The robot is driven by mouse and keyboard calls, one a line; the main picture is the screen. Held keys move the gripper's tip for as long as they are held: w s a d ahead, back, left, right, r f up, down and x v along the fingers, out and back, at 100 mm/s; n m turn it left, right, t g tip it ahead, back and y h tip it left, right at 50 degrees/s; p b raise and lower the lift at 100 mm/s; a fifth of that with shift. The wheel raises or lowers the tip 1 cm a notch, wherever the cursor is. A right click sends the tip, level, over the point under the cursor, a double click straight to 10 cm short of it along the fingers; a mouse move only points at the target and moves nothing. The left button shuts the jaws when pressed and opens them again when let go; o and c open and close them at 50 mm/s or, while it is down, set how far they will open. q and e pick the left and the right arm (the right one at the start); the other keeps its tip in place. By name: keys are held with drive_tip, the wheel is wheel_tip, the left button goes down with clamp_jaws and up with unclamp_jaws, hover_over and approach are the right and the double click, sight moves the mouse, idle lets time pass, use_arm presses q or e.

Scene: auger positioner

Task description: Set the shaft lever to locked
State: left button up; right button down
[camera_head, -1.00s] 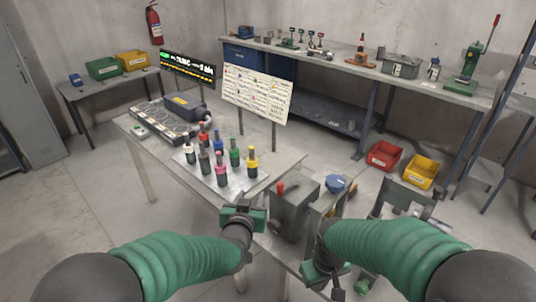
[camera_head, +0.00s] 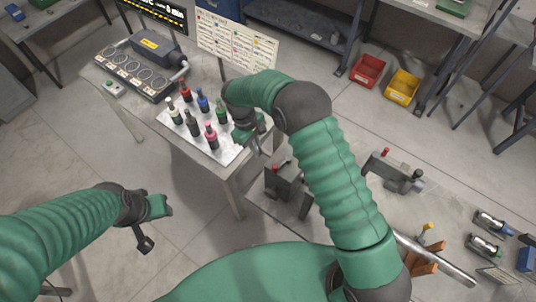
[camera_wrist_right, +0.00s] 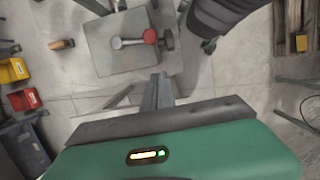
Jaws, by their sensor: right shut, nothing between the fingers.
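A grey box (camera_head: 283,182) with a red-knobbed lever (camera_head: 276,165) stands beside the bottle table in the head view. In the right wrist view, the lever with its red knob (camera_wrist_right: 150,36) and a pale rod lies above the grey box top (camera_wrist_right: 125,62). I cannot tell its locked or unlocked mark. My right gripper (camera_head: 260,149) is above and just left of the box, apart from the lever; its fingers are shut and empty, and they also show in the right wrist view (camera_wrist_right: 158,90). My left gripper (camera_head: 160,206) hangs at lower left, away from the box; its fingers are unclear.
Several bottles (camera_head: 192,122) stand on a tray at the table's right end, close to my right gripper. A second grey device (camera_head: 393,172) with a red knob stands at right. Red (camera_head: 367,70) and yellow (camera_head: 402,86) bins lie on the floor behind.

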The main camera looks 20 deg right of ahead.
drive_tip(key=s+d+f+p, duration=0.1)
drive_tip(key=p, duration=0.1)
drive_tip(key=s+d+f+p, duration=0.1)
drive_tip(key=f, duration=0.1)
drive_tip(key=shift+s+d+f+p, duration=0.1)
drive_tip(key=shift+s+d+p, duration=0.05)
drive_tip(key=shift+p, duration=0.2)
drive_tip(key=shift+s+d, duration=0.35)
drive_tip(key=shift+s, duration=0.15)
drive_tip(key=shift+w+d+f, duration=0.1)
drive_tip(key=shift+w+f, duration=0.05)
drive_tip(key=shift+f, duration=0.05)
drive_tip(key=shift+s+d+f+n+b, duration=0.1)
drive_tip(key=shift+s+f+n+b, duration=0.05)
drive_tip(key=shift+s+n+b, duration=0.3)
use_arm(q)
drive_tip(key=r, duration=0.3)
drive_tip(key=shift+w+a, duration=0.3)
drive_tip(key=shift+w, duration=0.1)
use_arm(e)
drive_tip(key=shift+s+r+n, duration=0.3)
drive_tip(key=shift+s+n, duration=0.2)
drive_tip(key=shift+n, duration=0.05)
